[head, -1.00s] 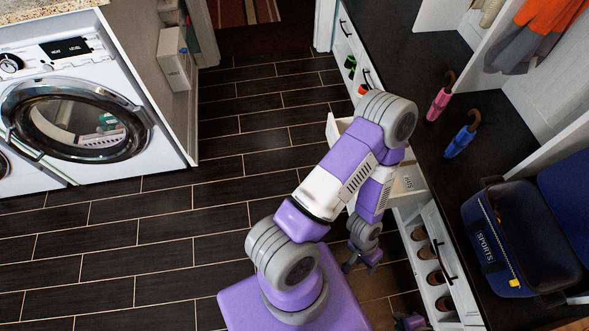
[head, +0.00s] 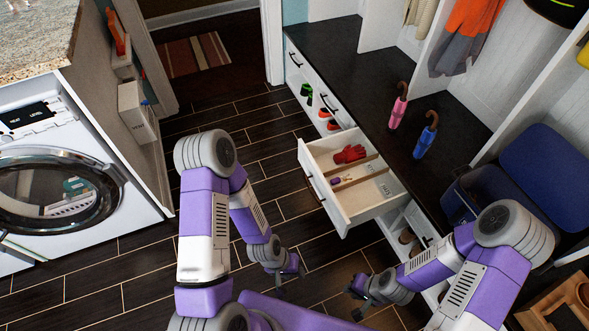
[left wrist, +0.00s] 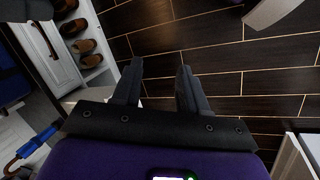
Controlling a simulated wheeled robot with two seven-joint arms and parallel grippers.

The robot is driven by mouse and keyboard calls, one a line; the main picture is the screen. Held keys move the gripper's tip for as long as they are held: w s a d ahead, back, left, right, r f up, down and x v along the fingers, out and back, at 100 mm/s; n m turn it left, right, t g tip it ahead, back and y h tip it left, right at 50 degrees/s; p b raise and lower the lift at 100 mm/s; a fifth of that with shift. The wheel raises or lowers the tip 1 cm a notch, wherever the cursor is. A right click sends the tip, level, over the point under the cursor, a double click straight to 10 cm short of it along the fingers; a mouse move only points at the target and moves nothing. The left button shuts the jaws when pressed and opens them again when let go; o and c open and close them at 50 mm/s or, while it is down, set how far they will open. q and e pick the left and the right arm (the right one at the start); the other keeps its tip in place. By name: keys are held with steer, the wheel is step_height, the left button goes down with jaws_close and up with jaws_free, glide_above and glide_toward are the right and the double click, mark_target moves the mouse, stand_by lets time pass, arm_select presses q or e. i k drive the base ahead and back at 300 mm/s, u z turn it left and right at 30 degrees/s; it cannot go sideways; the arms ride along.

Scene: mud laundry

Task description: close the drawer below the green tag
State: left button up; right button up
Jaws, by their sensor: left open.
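An open white drawer (head: 343,211) sticks out of the bench in the head view. A red glove, small items and a grey label lie inside. A closed drawer front with a dark handle (head: 330,103) lies farther back. I cannot make out a green tag; a small green item, seemingly a shoe, (head: 307,91) shows below the bench's back end. My left gripper (head: 289,280) is open, low over the floor in front of the open drawer, apart from it. Its empty fingers (left wrist: 158,82) show in the left wrist view. My right gripper (head: 355,298) is right of it; its jaws are unclear.
The black bench top (head: 375,98) holds a pink umbrella (head: 398,108), a blue umbrella (head: 425,138) and a blue bin (head: 478,190). Brown shoes (left wrist: 77,27) fill cubbies below. A washer (head: 55,190) stands left. Dark floor (head: 130,270) between is clear.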

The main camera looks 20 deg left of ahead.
mark_target(374, 190)
steer(key=u, duration=0.25)
steer(key=i, duration=0.45)
steer(key=z, duration=1.5)
steer(key=k, duration=0.5)
steer(key=u, duration=0.4)
steer(key=i, duration=0.35)
steer(key=z, duration=0.05)
